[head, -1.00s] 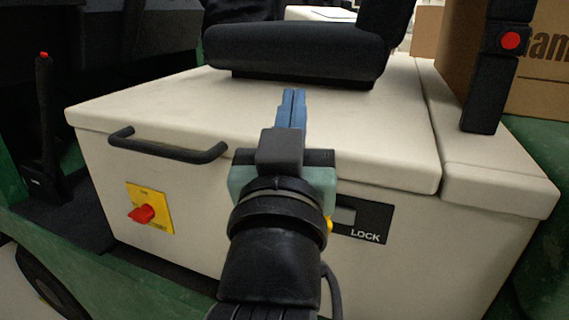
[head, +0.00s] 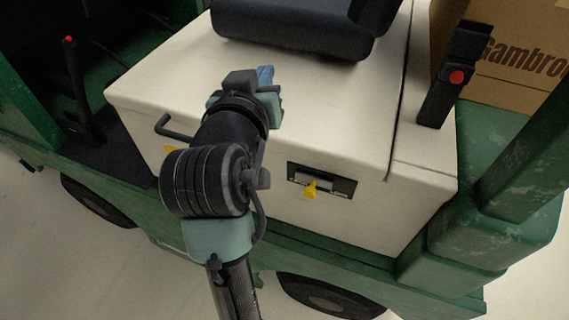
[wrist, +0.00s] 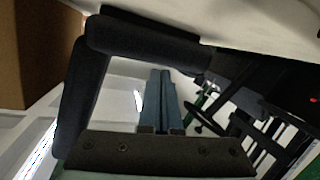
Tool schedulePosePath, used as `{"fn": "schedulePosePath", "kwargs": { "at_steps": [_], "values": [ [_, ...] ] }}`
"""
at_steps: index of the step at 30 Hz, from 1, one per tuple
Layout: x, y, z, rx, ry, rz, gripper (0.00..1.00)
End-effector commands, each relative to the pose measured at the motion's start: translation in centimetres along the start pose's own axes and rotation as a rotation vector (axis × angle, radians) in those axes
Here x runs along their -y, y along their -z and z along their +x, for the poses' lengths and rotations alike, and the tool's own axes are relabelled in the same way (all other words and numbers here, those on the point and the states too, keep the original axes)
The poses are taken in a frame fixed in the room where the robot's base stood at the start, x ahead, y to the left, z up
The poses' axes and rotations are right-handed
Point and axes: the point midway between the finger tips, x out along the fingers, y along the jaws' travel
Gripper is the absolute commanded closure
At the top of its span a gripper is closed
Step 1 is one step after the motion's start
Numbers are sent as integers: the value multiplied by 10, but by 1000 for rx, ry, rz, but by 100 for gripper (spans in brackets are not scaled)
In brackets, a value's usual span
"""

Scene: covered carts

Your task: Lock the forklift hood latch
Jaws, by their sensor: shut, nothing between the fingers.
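The white forklift hood (head: 330,110) is down on its white body in the head view. The hood latch (head: 320,181) is a dark plate on the front face with a yellow piece (head: 311,189) hanging at its lower edge. The label on it is too small to read now. My gripper (head: 265,75) is above the hood top, up and to the left of the latch and apart from it. Its blue fingers are together and empty; they also show in the wrist view (wrist: 160,100), pointing toward the seat.
A black handle (head: 172,128) is on the hood front, partly behind my arm. A post with a red button (head: 456,77) and a cardboard box (head: 515,65) are at right. The space before the latch is clear.

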Motion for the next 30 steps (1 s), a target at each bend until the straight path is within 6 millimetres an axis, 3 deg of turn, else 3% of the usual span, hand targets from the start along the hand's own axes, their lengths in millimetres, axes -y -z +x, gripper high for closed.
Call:
{"fn": "schedulePosePath", "kwargs": {
  "at_steps": [1,2,8,16,18,24,30],
  "values": [
    [-1,15,-4,28,-1,-9,100],
    [-1,17,-4,42,-3,-13,100],
    [33,-33,-9,306,-67,-174,100],
    [50,-74,-48,543,-206,-408,100],
    [57,-98,-62,588,-264,-501,100],
    [68,-126,-100,606,-428,-709,100],
    [72,-131,-120,582,-518,-800,100]
  ]
}}
